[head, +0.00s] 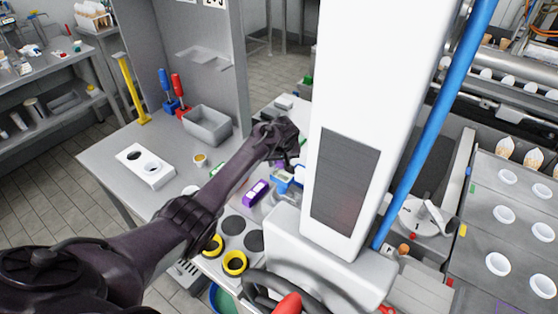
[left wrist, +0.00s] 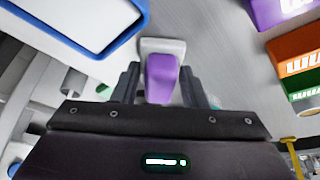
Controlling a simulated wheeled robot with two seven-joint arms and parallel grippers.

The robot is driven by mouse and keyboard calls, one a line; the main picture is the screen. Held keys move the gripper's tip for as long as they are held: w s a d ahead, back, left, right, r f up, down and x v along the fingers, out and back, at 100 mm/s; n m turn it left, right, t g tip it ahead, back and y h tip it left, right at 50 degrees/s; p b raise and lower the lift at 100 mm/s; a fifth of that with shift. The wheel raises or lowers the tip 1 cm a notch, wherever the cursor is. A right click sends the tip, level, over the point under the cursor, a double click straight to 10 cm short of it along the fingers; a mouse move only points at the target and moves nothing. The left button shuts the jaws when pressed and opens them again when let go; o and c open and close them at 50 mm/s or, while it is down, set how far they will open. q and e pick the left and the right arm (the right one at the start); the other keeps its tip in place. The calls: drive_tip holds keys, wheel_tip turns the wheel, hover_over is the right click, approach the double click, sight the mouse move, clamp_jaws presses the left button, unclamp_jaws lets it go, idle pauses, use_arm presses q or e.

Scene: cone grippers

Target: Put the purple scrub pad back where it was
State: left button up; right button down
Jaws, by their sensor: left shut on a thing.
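In the left wrist view, the purple scrub pad (left wrist: 162,78) sits between the two dark fingers of my left gripper (left wrist: 160,88), which is shut on it. A pale grey-white block (left wrist: 163,46) shows at the pad's far end; I cannot tell if it is part of the pad or touching it. In the head view, my left gripper (head: 292,150) is over the back part of the grey table, beside the white column. The pad is hidden there. My right gripper is not in view.
A purple labelled box (head: 256,193) lies on the table (head: 120,143) near my arm. A blue-rimmed tray (left wrist: 75,22) and orange box (left wrist: 295,48) are near the gripper in the wrist view. A grey bin (head: 207,125) and white two-hole block (head: 145,167) stand left.

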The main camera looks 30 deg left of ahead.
use_arm(q)
drive_tip(key=shift+f, duration=0.2)
drive_tip(key=o, duration=0.9)
drive_tip(key=shift+r, duration=0.35)
drive_tip(key=v, duration=1.1)
drive_tip(key=shift+s+d+r+b, duration=0.1)
drive_tip(key=shift+s+r+b, duration=0.1)
drive_tip(key=shift+r+b, duration=0.15)
